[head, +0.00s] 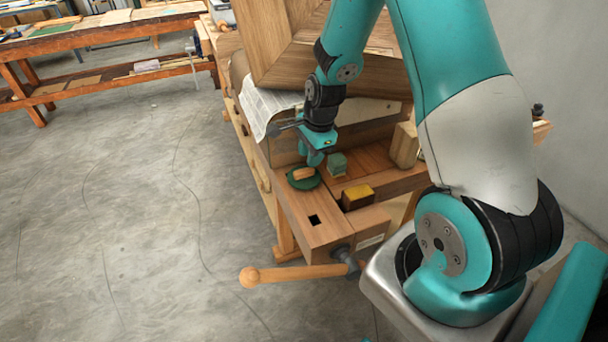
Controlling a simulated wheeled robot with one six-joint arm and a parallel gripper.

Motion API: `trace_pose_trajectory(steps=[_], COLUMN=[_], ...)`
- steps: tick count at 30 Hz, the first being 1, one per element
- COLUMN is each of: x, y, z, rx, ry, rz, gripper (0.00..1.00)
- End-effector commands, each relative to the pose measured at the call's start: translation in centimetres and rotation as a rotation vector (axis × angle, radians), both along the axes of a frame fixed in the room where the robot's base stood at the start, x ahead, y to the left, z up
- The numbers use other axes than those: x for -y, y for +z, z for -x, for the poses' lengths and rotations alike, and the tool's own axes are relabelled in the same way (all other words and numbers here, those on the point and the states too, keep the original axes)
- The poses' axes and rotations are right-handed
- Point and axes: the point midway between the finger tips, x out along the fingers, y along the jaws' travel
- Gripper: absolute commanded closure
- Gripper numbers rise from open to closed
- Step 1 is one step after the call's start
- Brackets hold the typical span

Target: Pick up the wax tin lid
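A dark green round disc, which looks like the wax tin lid (302,184), lies on the wooden bench top near its left edge. A small tan wooden-looking piece (303,174) rests on it. My gripper (312,160) points down just above and behind the disc, close to its far right side. The teal fingers are small and partly overlap in this view, so their opening is unclear. I see nothing clearly held between them. I cannot tell whether the fingertips touch the disc.
A green block (337,163) stands right of my gripper. A vise handle (290,273) juts out in front. The bench front has clear wood around a square hole.

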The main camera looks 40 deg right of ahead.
Motion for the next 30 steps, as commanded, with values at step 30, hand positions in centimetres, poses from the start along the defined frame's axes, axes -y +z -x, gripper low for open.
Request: trace_pose_trajectory(steps=[30], x=[-1.2], y=[-4.8], z=[-0.7], rx=[0.0], ry=[0.001], rz=[0.0], gripper=[1.0])
